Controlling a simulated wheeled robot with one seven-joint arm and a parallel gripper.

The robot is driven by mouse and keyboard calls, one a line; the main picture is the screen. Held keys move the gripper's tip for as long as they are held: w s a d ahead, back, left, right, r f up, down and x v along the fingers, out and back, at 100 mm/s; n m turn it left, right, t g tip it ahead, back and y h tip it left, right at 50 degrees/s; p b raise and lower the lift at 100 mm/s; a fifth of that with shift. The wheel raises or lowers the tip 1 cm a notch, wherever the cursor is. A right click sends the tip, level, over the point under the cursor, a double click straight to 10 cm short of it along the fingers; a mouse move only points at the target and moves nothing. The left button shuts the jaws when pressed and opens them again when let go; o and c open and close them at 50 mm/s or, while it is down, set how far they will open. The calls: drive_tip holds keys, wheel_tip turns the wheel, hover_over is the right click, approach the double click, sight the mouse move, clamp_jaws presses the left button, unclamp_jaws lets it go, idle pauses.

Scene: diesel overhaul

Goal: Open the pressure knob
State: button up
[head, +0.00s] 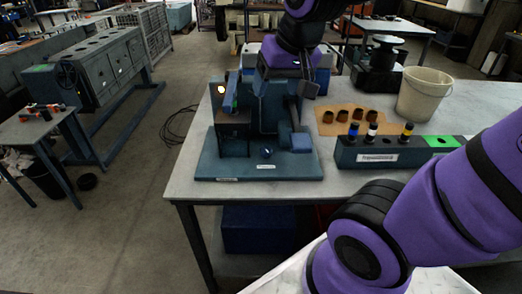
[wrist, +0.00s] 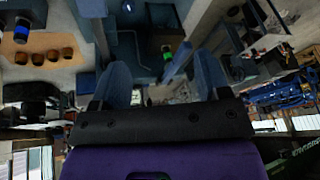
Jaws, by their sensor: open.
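A teal test stand (head: 215,168) with a flat base sits on the near left of the workbench. A small round knob-like part (head: 267,152) is on its front, above a white label; I cannot read the label or confirm that this is the pressure knob. A blue lever-like part (head: 231,92) rises at the stand's left, beside a glowing yellow lamp. My gripper is over the stand in the head view, its fingers partly hidden. In the wrist view my gripper (wrist: 160,68) is open, with its two blue-grey fingers apart and nothing held. A small green part (wrist: 167,56) shows beyond the fingers.
A teal rack (head: 390,150) with several banded cylinders stands right of the stand. Behind it lies a tan mat (head: 328,124) with several brown cups, next to a white bucket (head: 424,95). Bare bench top (head: 490,105) lies at the right.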

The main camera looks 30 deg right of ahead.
drive_tip(key=w+d+f+m+g, duration=0.1)
drive_tip(key=w+d+f+m, duration=0.15)
drive_tip(key=w+f, duration=0.7)
drive_tip(key=m+h, duration=0.4)
approach(266, 150)
drive_tip(key=x, duration=0.9)
drive_tip(key=shift+w+f, duration=0.2)
drive_tip(key=shift+f, duration=0.1)
drive_tip(key=shift+d, duration=0.1)
drive_tip(key=c, duration=0.9)
